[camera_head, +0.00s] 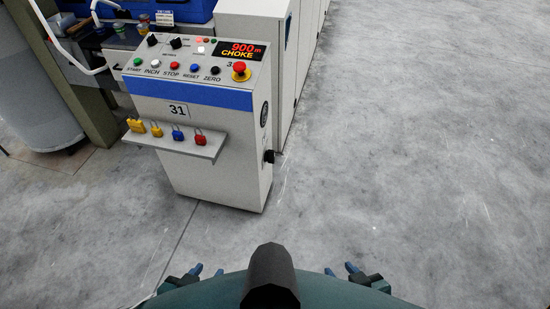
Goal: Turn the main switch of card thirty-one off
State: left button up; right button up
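The control pedestal (220,178) of card thirty-one stands upright left of centre, with a "31" plate on its front. On its right side face is a black rotary knob (268,156), seen edge-on, so its position cannot be read. Above it on that face is a dark round fitting (264,114). The display (239,50) reads "900 m CHOKE". My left gripper (208,270) and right gripper (340,270) are low at the bottom edge, well short of the pedestal. Both have their fingers apart and hold nothing.
A shelf (185,145) on the pedestal's front carries yellow, blue and red padlocks. The sloping panel has several buttons and a red emergency stop (239,68). Machine cabinets (252,30) stand behind. A grey cylinder (35,90) is at left. The floor (420,150) to the right is clear.

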aim_at(269, 156)
jog(key=i+l+u, duration=0.15)
jog(key=i+l, duration=0.15)
jog(key=l, duration=0.7)
jog(key=i+l+u, duration=0.2)
jog(key=l, duration=0.85)
jog(key=i+l+u, duration=0.15)
jog(key=l, duration=0.95)
jog(key=i+l+u, duration=0.2)
jog(key=l, duration=0.9)
jog(key=i+l+u, duration=0.15)
jog(key=l, duration=0.95)
jog(key=k, duration=0.05)
